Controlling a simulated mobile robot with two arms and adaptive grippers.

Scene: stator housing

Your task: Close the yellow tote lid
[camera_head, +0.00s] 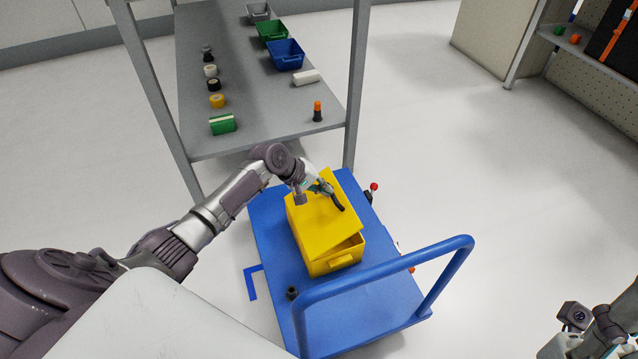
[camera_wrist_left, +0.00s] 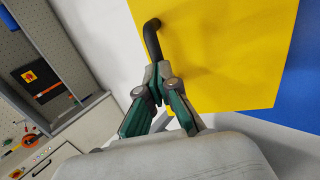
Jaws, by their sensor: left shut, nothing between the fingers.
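The yellow tote (camera_head: 319,258) stands on the blue cart. Its yellow lid (camera_head: 318,222) lies over the top, slightly askew, with a dark gap along the near right edge. The lid fills the upper middle of the left wrist view (camera_wrist_left: 225,50). A black curved handle (camera_head: 338,203) shows on the lid and in the left wrist view (camera_wrist_left: 152,38). My left gripper (camera_head: 324,188) is shut and empty by the handle; its fingertips (camera_wrist_left: 158,80) are close to the handle's lower end. Whether they touch is unclear. My right gripper (camera_head: 608,325) is partly visible at the lower right.
The blue cart (camera_head: 365,318) has a raised blue push bar (camera_head: 390,270) on the near side. A grey shelf (camera_head: 245,85) behind holds bins, rolls and small items. A workbench (camera_head: 560,45) stands at the far right. Floor to the right of the cart is clear.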

